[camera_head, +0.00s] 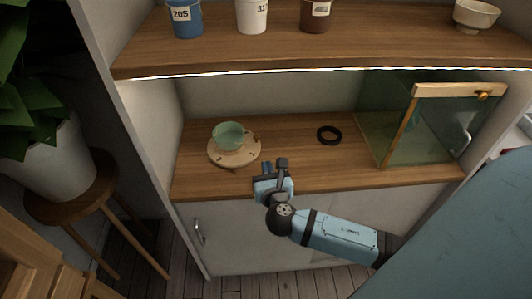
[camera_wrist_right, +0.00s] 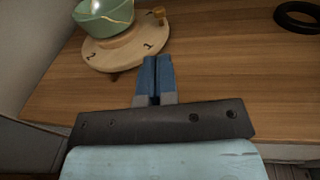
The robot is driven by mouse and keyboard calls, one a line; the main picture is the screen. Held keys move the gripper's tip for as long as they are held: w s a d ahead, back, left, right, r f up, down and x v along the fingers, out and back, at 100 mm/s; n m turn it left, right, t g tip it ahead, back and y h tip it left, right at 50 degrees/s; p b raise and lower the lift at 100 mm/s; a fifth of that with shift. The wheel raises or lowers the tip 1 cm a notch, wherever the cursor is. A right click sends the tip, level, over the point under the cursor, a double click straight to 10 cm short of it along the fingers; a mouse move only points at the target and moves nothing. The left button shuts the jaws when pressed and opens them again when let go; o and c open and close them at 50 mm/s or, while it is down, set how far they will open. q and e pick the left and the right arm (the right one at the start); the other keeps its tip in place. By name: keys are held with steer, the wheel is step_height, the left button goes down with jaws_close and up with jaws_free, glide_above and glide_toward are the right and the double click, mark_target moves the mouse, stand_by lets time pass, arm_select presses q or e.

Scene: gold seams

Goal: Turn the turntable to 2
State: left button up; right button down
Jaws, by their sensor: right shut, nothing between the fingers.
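The turntable (camera_head: 234,158) is a round, pale wooden disc on the lower shelf, toward its left. It also shows in the right wrist view (camera_wrist_right: 120,55), with the numbers 1 and 2 on its top: 2 at the left, 1 at the near right. A small gold-brown knob (camera_wrist_right: 158,12) stands at its right rim. A green bowl (camera_head: 229,134) with gold seams sits on the turntable. My right gripper (camera_head: 268,168) is shut and empty, just in front of the turntable and to its right, apart from it. Its blue fingers (camera_wrist_right: 156,76) point toward the disc. My left gripper is not in view.
A black ring (camera_head: 329,135) lies on the shelf right of the turntable. A glass case (camera_head: 425,125) with a wooden frame stands at the right. The upper shelf (camera_head: 350,50) with several cups hangs above. Wood between turntable and ring is clear.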

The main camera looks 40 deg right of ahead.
mark_target(258, 137)
steer(key=b+x, duration=0.1)
steer(key=x, duration=1)
steer(key=shift+w, duration=0.2)
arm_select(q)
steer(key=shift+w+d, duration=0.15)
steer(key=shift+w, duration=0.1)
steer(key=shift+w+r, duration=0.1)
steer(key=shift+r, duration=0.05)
arm_select(e)
steer(key=shift+w+d+n+y, duration=0.2)
steer(key=shift+d+n+y, duration=0.1)
steer(key=shift+n+y, duration=0.3)
